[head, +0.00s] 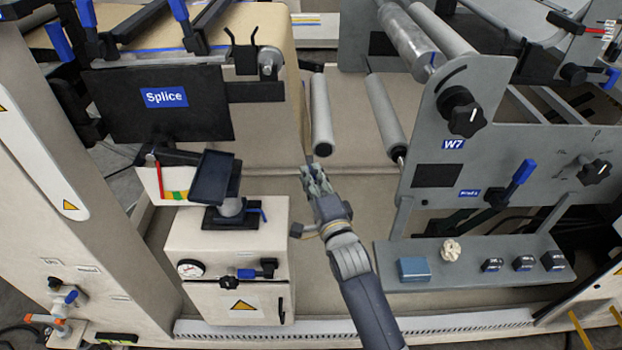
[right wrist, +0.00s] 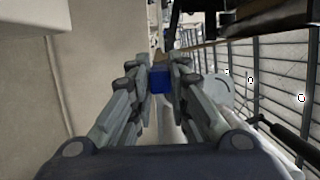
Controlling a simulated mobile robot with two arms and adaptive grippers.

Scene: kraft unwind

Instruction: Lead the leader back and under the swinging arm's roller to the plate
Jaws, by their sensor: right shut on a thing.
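My right gripper (head: 313,178) is in the middle of the head view, just below the front end of a grey roller (head: 320,112). In the right wrist view its fingers (right wrist: 160,72) are shut on a small blue piece (right wrist: 160,84), which seems to be the leader's end. The leader's sheet cannot be made out clearly. A second grey roller (head: 384,112) lies to the right; I cannot tell which is the swinging arm's. The black plate with the blue "Splice" label (head: 125,118) is at upper left. My left gripper is not in view.
The grey W7 panel (head: 425,150) with black knobs stands to the right. A grey shelf (head: 440,275) holds a blue box (head: 413,269) and a crumpled pale lump (head: 450,249). A white cabinet (head: 205,240) with a dark tray (head: 213,178) above it stands left.

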